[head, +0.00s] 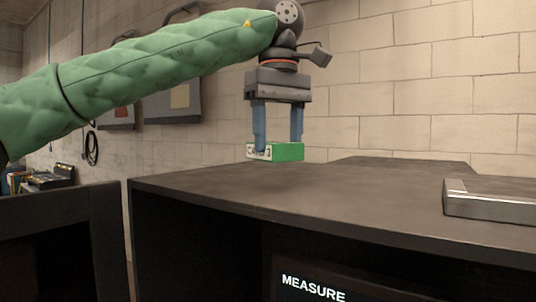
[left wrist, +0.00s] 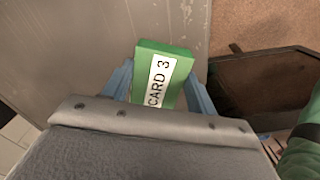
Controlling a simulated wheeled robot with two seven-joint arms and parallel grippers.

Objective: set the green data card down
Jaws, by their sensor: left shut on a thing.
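The green data card (head: 290,152) is a small green block with a white label on one side. In the left wrist view the card (left wrist: 150,62) shows the label "CARD 3". My left gripper (head: 278,146) is shut on it, with a blue finger on either side. In the head view the card hangs in the gripper near the far left edge of the dark bench top (head: 340,195). I cannot tell the exact gap beneath it. My right gripper is not in view.
A metal-edged flat piece (head: 490,204) lies on the bench at the right. A screen (head: 315,288) reading "MEASURE" sits below the bench's front edge. A dark unit (head: 65,235) stands at the left. The middle of the bench top is clear. A brick wall (head: 440,80) is behind.

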